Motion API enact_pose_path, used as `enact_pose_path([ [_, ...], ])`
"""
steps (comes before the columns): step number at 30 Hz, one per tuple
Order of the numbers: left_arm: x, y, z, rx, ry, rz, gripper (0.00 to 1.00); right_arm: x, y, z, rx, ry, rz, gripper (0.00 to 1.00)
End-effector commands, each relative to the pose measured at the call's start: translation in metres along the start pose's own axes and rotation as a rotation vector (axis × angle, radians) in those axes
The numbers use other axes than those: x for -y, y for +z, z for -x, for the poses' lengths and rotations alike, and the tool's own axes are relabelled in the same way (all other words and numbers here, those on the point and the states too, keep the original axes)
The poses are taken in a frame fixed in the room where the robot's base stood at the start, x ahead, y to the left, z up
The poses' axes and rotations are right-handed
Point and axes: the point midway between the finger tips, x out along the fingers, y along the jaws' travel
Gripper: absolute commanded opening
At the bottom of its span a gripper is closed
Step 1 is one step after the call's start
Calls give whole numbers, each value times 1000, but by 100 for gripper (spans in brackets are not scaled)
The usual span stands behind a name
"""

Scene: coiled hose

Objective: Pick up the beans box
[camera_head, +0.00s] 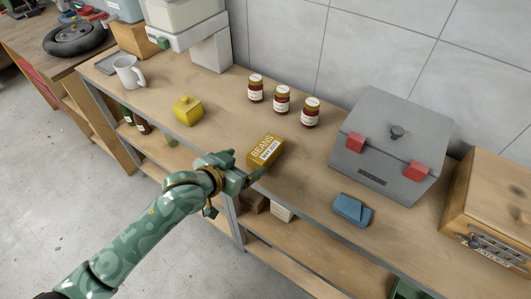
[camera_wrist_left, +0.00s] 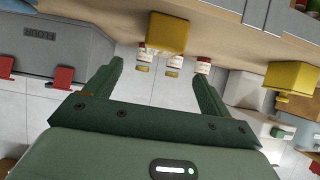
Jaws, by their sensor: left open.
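The yellow beans box (camera_head: 265,150), with a white label and lettering, sits on the wooden bench top near its front edge. In the left wrist view, which is upside down, the beans box (camera_wrist_left: 168,33) shows beyond the fingers, near the top. My left gripper (camera_head: 246,171) is at the bench's front edge, just left of and in front of the box. In the left wrist view my left gripper (camera_wrist_left: 158,74) is open and empty, its fingers spread wide. The box appears apart from the fingertips. My right gripper is not in view.
A white mug (camera_head: 129,73) stands farther left.

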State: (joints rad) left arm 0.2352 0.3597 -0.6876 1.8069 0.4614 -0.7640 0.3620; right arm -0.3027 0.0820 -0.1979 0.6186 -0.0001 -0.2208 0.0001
Motion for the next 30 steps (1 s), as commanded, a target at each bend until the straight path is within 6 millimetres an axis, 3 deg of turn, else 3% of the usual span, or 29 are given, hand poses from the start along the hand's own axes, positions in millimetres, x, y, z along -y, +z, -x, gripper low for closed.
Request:
enact_pose_path([
  [1, 0, 3, -15, 0, -1, 2, 82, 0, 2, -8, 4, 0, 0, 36],
  [6, 1, 3, -48, 0, -1, 0, 82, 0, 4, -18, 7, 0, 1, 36],
  [13, 1, 3, -67, -1, -1, 0, 82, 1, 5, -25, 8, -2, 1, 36],
  [19, 3, 8, -101, 0, -2, -1, 82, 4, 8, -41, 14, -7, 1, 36],
  [29, 3, 5, -110, -1, -2, -1, 82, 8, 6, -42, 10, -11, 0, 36],
  [30, 3, 5, -110, -1, -2, -1, 74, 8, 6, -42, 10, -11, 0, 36],
])
